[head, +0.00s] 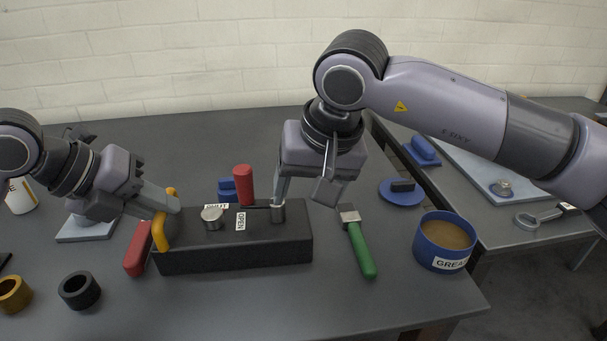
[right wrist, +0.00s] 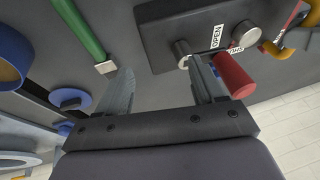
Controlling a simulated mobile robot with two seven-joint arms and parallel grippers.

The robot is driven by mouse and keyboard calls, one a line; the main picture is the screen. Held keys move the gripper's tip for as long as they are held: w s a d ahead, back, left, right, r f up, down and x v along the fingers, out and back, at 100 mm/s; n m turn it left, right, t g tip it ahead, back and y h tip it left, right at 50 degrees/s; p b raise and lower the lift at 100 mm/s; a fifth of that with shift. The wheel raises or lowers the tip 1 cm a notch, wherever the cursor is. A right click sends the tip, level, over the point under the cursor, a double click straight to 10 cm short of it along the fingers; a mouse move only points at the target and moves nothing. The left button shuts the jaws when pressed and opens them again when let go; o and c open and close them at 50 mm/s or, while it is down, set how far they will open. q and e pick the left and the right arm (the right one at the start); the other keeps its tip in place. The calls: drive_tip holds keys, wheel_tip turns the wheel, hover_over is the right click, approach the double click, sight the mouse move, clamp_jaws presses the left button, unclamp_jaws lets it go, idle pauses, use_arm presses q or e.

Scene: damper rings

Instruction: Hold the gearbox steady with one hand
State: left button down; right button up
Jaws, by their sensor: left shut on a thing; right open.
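The gearbox (head: 240,248) is a long black box on the grey table, with a yellow handle (head: 159,232) at its left end. My left gripper (head: 163,204) is shut on this handle. On the box's top are a round metal knob (head: 212,217), a red-gripped lever (head: 244,185), a small metal stub (head: 278,211) and OPEN and SHUT labels, the second partly hidden. My right gripper (head: 304,196) is open and empty over the right end, one finger close to the stub. The right wrist view shows the gearbox (right wrist: 165,35), the stub (right wrist: 183,52) and nothing between the fingers (right wrist: 164,82).
A red-handled tool (head: 138,250) lies against the left end. Black (head: 79,290) and bronze (head: 13,294) rings lie front left. The front middle table is clear.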

sight(249, 202)
drive_tip(key=a, duration=0.5)
drive_tip(key=s+a, duration=0.1)
drive_tip(key=a, duration=0.2)
drive_tip(key=shift+a, duration=0.25)
drive_tip(key=shift+w+a, duration=0.15)
drive_tip(key=shift+w, duration=0.65)
drive_tip(key=shift+f, duration=0.1)
drive_tip(key=shift+w+f, duration=0.1)
drive_tip(key=shift+w, duration=0.05)
drive_tip(key=c, duration=1.2)
